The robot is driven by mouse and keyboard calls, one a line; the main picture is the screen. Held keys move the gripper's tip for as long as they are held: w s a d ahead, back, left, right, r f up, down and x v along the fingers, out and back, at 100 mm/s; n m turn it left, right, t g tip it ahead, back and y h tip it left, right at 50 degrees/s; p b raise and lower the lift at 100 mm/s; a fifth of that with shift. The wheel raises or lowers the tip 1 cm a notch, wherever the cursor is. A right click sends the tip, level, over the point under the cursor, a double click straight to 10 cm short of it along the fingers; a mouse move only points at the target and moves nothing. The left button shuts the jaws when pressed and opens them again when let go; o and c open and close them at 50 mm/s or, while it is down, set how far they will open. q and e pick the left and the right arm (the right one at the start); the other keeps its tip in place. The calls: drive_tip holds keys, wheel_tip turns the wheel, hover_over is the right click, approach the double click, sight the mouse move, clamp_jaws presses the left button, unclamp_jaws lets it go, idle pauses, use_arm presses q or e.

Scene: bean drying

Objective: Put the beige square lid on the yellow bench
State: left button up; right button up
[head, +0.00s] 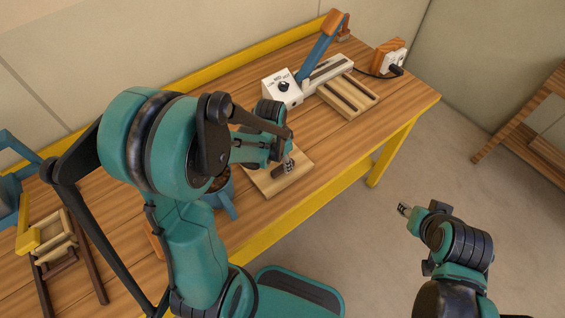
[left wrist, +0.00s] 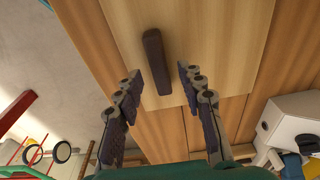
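The beige square lid (head: 303,164) lies flat on the wooden top of the yellow bench (head: 330,191), near its front edge. In the left wrist view the lid (left wrist: 222,40) shows its dark brown bar handle (left wrist: 155,65). My left gripper (head: 287,163) is over the lid, partly hidden by its own arm. In the left wrist view its fingers (left wrist: 158,78) are spread apart, with the handle's lower end between them and a gap on both sides. My right gripper (head: 404,209) is over the floor right of the bench; its finger opening is unclear.
A blue container (head: 221,197) with dark contents stands left of the lid, partly behind my arm. A white control box (head: 281,88) with a blue lever (head: 318,58) and a slatted wooden tray (head: 349,97) stand behind it. A wooden rack (head: 52,240) is at left.

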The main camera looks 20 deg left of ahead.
use_arm(q)
drive_tip(key=s+d+r+n+t+p, duration=0.1)
drive_tip(key=s+r+n+t, duration=0.2)
drive_tip(key=r, duration=0.6)
drive_tip(key=s+d+r+n+t+p, duration=0.1)
drive_tip(key=s+r+n+t, duration=0.1)
drive_tip(key=s+r, duration=0.5)
wheel_tip(320, 180, up, 2)
drive_tip(key=shift+n+t+y+p, duration=0.3)
drive_tip(key=shift+n+t+y, duration=0.1)
drive_tip(key=shift+n, duration=0.1)
drive_tip(key=shift+f, duration=0.1)
